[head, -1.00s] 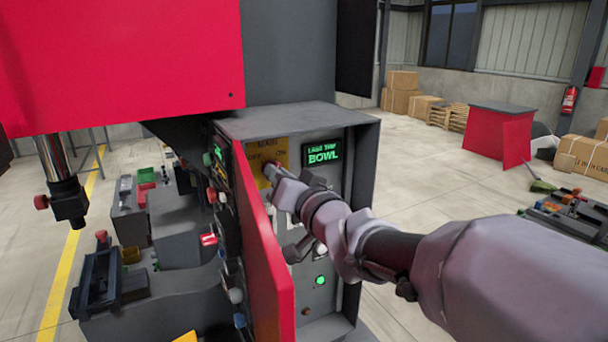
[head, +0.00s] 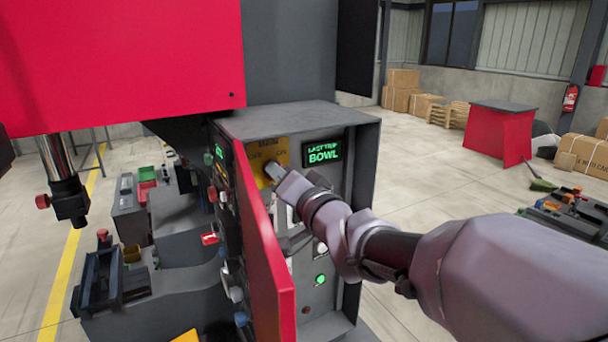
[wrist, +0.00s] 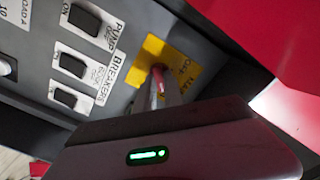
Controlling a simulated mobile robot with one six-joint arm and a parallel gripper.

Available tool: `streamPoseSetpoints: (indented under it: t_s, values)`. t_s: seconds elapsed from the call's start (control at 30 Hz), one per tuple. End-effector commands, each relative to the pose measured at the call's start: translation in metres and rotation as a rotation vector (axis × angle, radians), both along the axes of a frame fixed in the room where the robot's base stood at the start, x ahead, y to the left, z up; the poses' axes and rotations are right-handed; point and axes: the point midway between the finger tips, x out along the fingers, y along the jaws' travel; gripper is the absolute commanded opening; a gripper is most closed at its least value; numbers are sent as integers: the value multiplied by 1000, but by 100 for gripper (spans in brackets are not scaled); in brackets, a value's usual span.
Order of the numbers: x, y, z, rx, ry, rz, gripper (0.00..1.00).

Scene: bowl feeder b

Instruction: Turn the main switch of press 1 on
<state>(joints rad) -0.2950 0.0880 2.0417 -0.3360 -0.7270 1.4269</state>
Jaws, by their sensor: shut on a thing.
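The main switch sits on a yellow plate (head: 273,152) marked MAIN, with OFF and ON lettering, inside the open cabinet (head: 352,190) of the press. My gripper (head: 273,172) is at this plate and shut on the switch handle. The wrist view shows the red handle (wrist: 158,82) between the fingers in front of the yellow plate (wrist: 150,58). The fingers hide much of the handle, so its exact angle is hard to tell. A display (head: 322,151) right of the plate reads LAST TRIP BOWL.
The red cabinet door (head: 262,250) stands open just left of my arm. Black breaker and pump switches (wrist: 72,67) sit beside the yellow plate. A green light (head: 320,280) glows low on the panel.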

Motion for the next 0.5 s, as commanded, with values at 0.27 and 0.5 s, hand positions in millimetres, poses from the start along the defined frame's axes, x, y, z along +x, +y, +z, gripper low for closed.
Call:
streamPoseSetpoints:
  t_s: [0.27, 0.5]
  values:
    - [0, 0, 0, 0, 1, -1, 35]
    - [0, 0, 0, 0, 1, -1, 35]
